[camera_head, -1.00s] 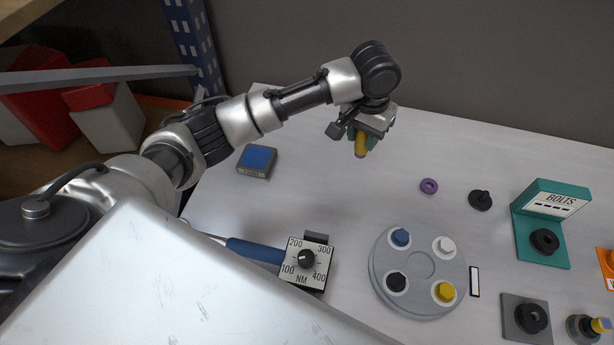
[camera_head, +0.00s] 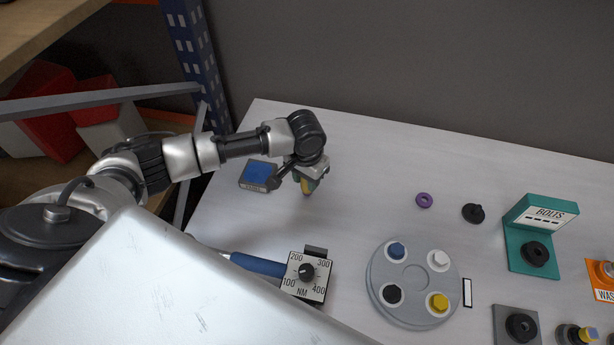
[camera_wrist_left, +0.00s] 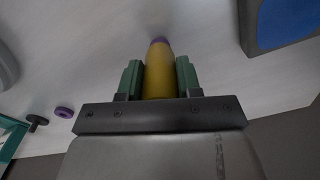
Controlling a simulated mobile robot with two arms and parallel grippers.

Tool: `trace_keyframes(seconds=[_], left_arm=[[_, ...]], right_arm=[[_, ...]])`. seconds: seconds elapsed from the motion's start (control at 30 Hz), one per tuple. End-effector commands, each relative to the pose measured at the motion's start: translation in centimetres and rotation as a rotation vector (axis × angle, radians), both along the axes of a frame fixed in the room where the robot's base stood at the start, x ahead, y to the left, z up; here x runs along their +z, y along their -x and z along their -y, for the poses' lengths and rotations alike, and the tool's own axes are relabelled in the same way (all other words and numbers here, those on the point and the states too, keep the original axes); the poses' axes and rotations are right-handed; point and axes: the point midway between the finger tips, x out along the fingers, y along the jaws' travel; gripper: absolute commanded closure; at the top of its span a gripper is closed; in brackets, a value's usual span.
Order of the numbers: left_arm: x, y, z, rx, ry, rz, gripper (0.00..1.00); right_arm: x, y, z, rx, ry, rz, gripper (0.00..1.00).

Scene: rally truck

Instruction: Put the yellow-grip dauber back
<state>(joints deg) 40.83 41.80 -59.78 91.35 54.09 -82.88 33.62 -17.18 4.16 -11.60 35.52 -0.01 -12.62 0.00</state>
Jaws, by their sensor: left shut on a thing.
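My left gripper (camera_head: 309,181) is shut on the yellow-grip dauber (camera_wrist_left: 159,72), which shows a yellow grip and a purple tip in the left wrist view. In the head view the dauber (camera_head: 307,188) points down above the table, right of the blue ink pad (camera_head: 257,173). The pad also shows at the upper right of the left wrist view (camera_wrist_left: 285,22). A round grey holder (camera_head: 416,311) bears blue, white, black and yellow pieces in separate spots. My right gripper is not in view.
A torque wrench with a dial box (camera_head: 306,275) lies in front. A purple ring (camera_head: 424,200) and a black knob (camera_head: 473,212) lie on the table. A teal BOLTS stand (camera_head: 535,240) is at right. The back middle of the table is clear.

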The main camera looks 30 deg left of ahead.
Motion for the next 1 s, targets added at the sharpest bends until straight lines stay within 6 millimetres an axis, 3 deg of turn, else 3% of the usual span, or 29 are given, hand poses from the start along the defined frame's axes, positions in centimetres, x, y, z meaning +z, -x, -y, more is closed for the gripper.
trace_keyframes(seconds=[0.43, 0.47, 0.6, 1.0], left_arm=[[-0.9, 0.0, 0.1, 0.000, 0.001, 0.001, 1.00], [-0.9, 0.0, 0.1, 0.000, 0.001, 0.001, 0.61], [-0.9, 0.0, 0.0, 0.000, 0.000, 0.001, 0.41], [0.1, -0.1, 0.0, 0.000, 0.000, 0.003, 0.41]], right_arm=[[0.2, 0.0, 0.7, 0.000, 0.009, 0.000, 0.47], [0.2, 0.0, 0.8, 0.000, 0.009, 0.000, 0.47], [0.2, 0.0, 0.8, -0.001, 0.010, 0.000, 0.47], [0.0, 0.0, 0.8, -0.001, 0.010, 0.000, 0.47]])
